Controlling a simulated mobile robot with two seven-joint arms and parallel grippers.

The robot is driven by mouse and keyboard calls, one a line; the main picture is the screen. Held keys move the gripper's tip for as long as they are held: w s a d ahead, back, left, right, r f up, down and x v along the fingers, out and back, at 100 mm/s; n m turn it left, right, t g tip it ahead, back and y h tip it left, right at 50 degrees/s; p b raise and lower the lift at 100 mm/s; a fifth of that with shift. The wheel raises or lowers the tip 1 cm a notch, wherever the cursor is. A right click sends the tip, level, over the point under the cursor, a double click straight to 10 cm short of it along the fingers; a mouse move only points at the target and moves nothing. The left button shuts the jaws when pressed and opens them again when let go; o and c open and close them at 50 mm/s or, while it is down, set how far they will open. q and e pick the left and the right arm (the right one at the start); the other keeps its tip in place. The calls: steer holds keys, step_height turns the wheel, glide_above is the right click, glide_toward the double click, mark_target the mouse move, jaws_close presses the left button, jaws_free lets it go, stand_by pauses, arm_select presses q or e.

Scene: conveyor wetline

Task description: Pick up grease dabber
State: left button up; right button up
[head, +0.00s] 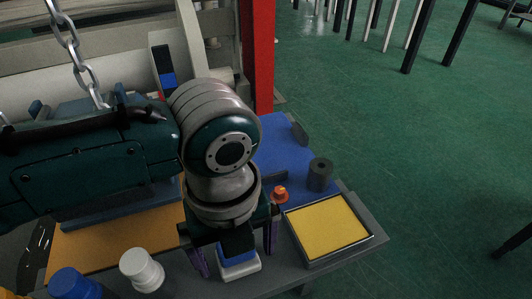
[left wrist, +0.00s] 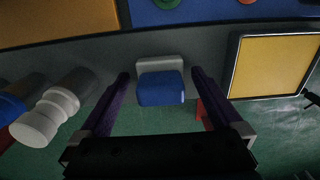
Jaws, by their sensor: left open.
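A small block with a blue top and a white base, likely the grease dabber (head: 240,270), stands on the grey strip at the table's near edge. In the left wrist view the dabber (left wrist: 160,90) sits between the two purple fingers, with visible gaps on both sides. My left gripper (head: 235,250) is open and points down over it; it also shows in the left wrist view (left wrist: 160,75). The gripper and wrist partly hide the block in the head view. My right gripper is not in view.
A white jar (head: 142,269) and a blue jar (head: 75,284) stand left of the gripper. A yellow pad in a grey-rimmed tray (head: 370,237), a dark cylinder (head: 320,174) and a small red-orange item (head: 280,194) are to the right. A chain (head: 75,45) hangs at upper left.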

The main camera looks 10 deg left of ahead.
arm_select(q)
steer(key=c, duration=1.4)
steer(key=shift+r, duration=0.1)
step_height(320, 180, up, 20)
steer(key=p, duration=0.8)
